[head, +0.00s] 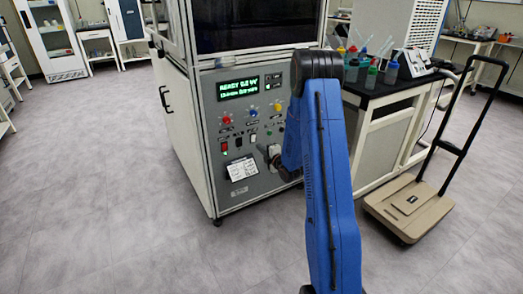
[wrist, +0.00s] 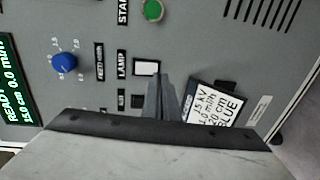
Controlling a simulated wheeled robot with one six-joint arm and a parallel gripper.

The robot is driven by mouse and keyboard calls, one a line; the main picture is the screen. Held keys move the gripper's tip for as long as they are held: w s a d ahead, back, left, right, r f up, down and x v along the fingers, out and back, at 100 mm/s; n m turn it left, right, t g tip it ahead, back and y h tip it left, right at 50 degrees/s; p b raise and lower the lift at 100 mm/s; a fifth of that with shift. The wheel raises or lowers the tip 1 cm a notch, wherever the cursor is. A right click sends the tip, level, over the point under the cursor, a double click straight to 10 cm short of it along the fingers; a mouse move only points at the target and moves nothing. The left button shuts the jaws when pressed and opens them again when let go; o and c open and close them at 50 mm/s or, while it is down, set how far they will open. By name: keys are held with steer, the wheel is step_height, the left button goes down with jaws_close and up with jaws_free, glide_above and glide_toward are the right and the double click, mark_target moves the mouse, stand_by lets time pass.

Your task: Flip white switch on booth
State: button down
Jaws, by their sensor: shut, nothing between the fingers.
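The booth (head: 205,110) is a grey cabinet with a control panel, left of my blue arm in the head view. The white switch (wrist: 146,67) sits by the LAMP label in the wrist view; it also shows small on the panel in the head view (head: 253,138). My gripper (wrist: 159,80) is shut and empty. Its fingertips are close beside the white switch, on its card-side edge; I cannot tell whether they touch it. In the head view my gripper (head: 265,150) is at the panel, partly hidden by my arm.
A black switch (wrist: 138,101), a green button (wrist: 153,10) and a blue knob (wrist: 64,62) are near the white switch. A printed card (wrist: 212,108) hangs beside the fingers. A cart (head: 410,205) stands right, by a bench with bottles. The floor at left is clear.

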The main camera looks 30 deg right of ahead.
steer(key=s+f, duration=0.1)
steer(key=s, duration=0.9)
steer(key=shift+d+f, duration=0.15)
steer(key=shift+d, duration=0.05)
steer(key=s, duration=0.9)
steer(key=shift+d, duration=0.15)
stand_by(0.3)
stand_by(0.5)
